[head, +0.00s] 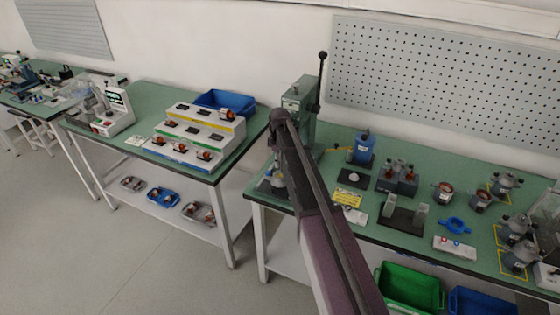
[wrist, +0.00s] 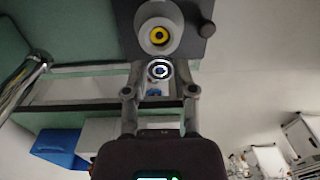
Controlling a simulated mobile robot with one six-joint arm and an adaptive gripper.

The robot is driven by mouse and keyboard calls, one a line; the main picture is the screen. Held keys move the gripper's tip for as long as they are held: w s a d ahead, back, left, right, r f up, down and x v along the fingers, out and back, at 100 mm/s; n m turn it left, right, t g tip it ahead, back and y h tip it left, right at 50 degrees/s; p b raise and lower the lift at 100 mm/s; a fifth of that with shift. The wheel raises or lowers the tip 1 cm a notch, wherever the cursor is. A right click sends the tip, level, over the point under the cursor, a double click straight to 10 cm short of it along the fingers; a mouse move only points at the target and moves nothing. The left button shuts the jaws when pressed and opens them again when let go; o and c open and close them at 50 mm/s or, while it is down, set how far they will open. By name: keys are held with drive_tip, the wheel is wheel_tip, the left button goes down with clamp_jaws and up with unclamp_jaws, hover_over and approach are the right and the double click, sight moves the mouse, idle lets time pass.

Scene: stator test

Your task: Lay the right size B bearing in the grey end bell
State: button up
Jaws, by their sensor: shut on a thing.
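My gripper (wrist: 160,74) is shut on a small ring-shaped bearing (wrist: 160,70), bright metal with a dark centre, held between the fingertips. Just beyond it in the wrist view is a grey round part (wrist: 146,40) with a yellow ring in its middle, on a dark plate (wrist: 127,14). It looks like the grey end bell, but I cannot be sure. The bearing appears apart from it; the gap's depth is unclear. In the head view my arm reaches to the green press (head: 301,98), and the fingertips and bearing are too small to make out.
The press has a tall black lever (head: 322,68). To its right, a blue device (head: 365,148), a dark plate with a pale disc (head: 353,178) and several motor parts stand on the green bench (head: 325,150). Left is a table with a stepped white rack (head: 190,140) and blue bin (head: 232,101).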

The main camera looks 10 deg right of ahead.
drive_tip(key=shift+f+b, duration=1.2)
drive_tip(key=shift+f, duration=0.25)
drive_tip(key=shift+f, duration=0.15)
drive_tip(key=shift+f+b, duration=0.6)
drive_tip(key=shift+b, duration=0.15)
drive_tip(key=shift+f, duration=0.3)
drive_tip(key=o, duration=0.8)
drive_tip(key=shift+r, duration=0.15)
